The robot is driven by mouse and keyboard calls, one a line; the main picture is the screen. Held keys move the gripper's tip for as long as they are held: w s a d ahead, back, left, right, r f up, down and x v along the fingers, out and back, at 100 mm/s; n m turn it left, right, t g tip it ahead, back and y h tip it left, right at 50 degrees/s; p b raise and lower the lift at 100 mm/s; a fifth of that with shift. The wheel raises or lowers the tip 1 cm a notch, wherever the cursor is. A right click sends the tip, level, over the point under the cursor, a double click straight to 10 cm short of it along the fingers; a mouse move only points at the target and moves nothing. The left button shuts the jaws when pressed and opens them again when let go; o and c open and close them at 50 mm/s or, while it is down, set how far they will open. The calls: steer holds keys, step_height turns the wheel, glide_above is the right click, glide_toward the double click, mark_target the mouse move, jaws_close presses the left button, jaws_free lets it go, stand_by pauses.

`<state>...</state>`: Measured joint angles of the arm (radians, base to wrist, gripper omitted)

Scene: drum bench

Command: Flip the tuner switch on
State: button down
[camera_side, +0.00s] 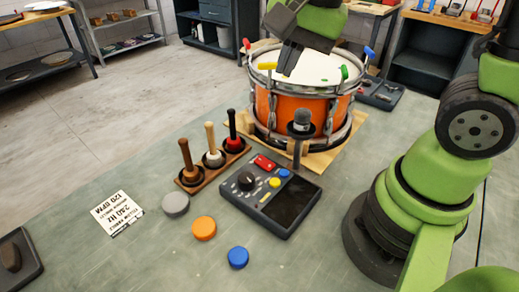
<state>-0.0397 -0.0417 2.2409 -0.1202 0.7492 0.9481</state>
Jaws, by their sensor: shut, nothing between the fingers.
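The tuner (282,224) is a dark box lying on the bench in front of the drum. A red part (264,162), which looks like its switch, sits near its far edge; I cannot tell which way it is set. A black knob, small yellow and blue buttons and a dark screen (292,201) are also on its face. My gripper (287,72) is shut and empty. It hangs over the orange drum (290,112), behind and above the tuner, and appears well apart from it.
A microphone-like post (301,125) stands between tuner and drum. Three handled tools stand in a wooden rack (205,175) left of the tuner. Grey, orange (204,228) and blue (238,257) discs and a printed card (117,213) lie nearby. Coloured keys stand around the drum rim.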

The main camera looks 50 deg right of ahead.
mark_target(264, 162)
steer(key=w+f+m+g, duration=0.2)
steer(key=w+f+m, duration=0.1)
steer(key=f, duration=0.4)
steer(key=shift+w+m+h, duration=0.3)
steer(key=shift+w+m, duration=0.1)
steer(key=shift+m, duration=0.5)
steer(key=shift+f, duration=0.1)
steer(key=f, duration=0.4)
steer(key=w+f, duration=0.1)
steer(key=f, duration=0.8)
steer(key=shift+w+f, duration=0.35)
steer(key=shift+f, duration=0.05)
steer(key=shift+d, duration=0.1)
steer(key=shift+w+f, duration=0.1)
steer(key=shift+f, duration=0.1)
steer(key=shift+r, duration=0.1)
steer(key=shift+s+r, duration=0.25)
steer(key=shift+s, duration=0.55)
